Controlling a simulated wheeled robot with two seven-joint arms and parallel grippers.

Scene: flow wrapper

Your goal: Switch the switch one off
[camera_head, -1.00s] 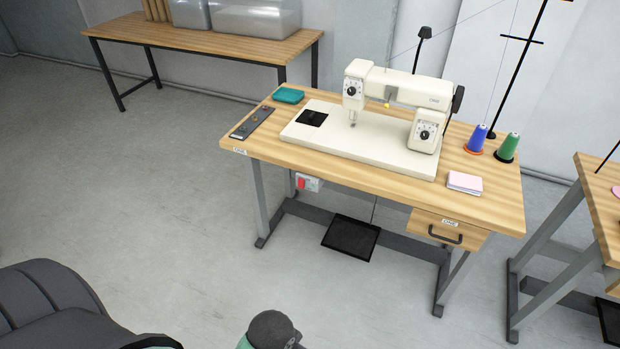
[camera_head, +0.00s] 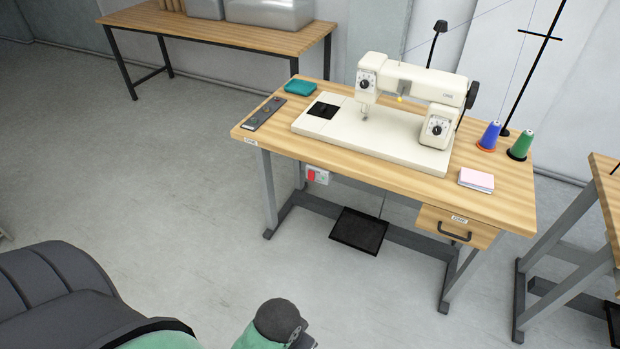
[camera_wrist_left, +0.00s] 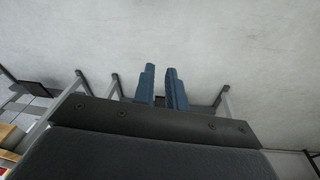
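The switch (camera_head: 311,175) is a small red rocker on a white and grey box. It hangs under the left front part of the sewing table (camera_head: 380,185), whose front edge carries a label reading ONE (camera_head: 251,141). Whether the rocker is on or off is too small to tell. My left gripper (camera_wrist_left: 160,84) shows in the left wrist view as two blue fingers with a narrow gap and nothing between them, with floor beyond. The switch cannot be made out in that view. Neither gripper's fingers show in the head view; the right gripper is out of sight.
A cream sewing machine (camera_head: 420,115), a grey control strip (camera_head: 264,113) and thread cones stand on the table. A black pedal (camera_head: 358,231) lies below, between grey legs. A drawer (camera_head: 455,228) is at the right. The floor left of the table is clear.

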